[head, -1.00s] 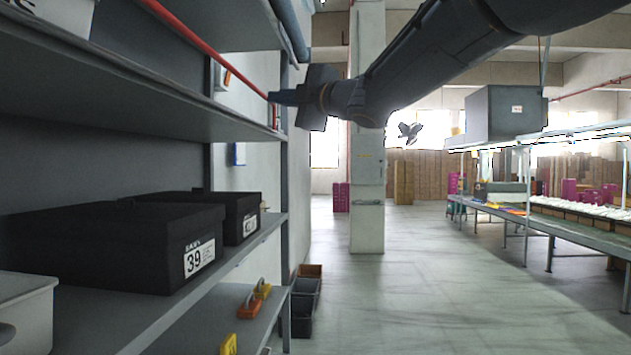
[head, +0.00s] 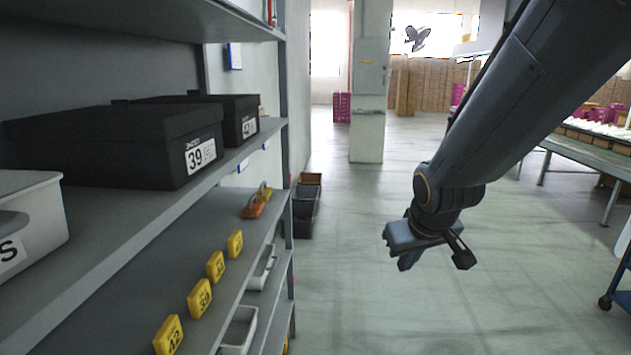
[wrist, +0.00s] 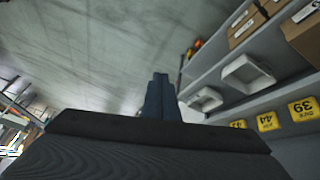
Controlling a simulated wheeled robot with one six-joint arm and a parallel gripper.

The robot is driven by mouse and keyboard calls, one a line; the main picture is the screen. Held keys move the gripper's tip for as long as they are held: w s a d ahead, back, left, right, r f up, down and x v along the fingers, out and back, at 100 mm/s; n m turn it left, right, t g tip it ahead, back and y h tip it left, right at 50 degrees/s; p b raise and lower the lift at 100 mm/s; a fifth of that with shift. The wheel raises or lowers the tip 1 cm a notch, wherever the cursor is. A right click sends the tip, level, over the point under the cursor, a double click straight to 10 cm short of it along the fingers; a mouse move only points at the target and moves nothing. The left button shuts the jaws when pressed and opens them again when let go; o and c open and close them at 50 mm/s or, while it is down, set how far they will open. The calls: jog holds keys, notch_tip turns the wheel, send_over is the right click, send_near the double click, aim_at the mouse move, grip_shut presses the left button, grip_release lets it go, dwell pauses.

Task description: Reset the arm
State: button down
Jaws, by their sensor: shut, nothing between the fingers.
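My gripper (head: 408,262) hangs at the end of my arm in the right half of the head view, pointing down over open floor and apart from the shelf. In the wrist view its fingers (wrist: 158,88) are together with nothing between them. No object is in its grasp.
A grey shelf (head: 120,238) on the left holds black shoe boxes (head: 150,152), a white bin (head: 45,195) and yellow number tags (head: 200,298). Dark crates (head: 305,210) stand on the floor beyond it. A work table (head: 600,160) stands at right. The floor between is clear.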

jog(key=s+f+m+g, duration=0.3)
jog(key=s+f, duration=0.3)
jog(key=s, duration=0.5)
notch_tip(320, 180, down, 11)
jog(key=g+b, duration=0.1)
jog(key=b, duration=0.8)
jog(key=shift+d+g, duration=0.25)
jog(key=shift+g, duration=0.05)
jog(key=shift+w, duration=0.1)
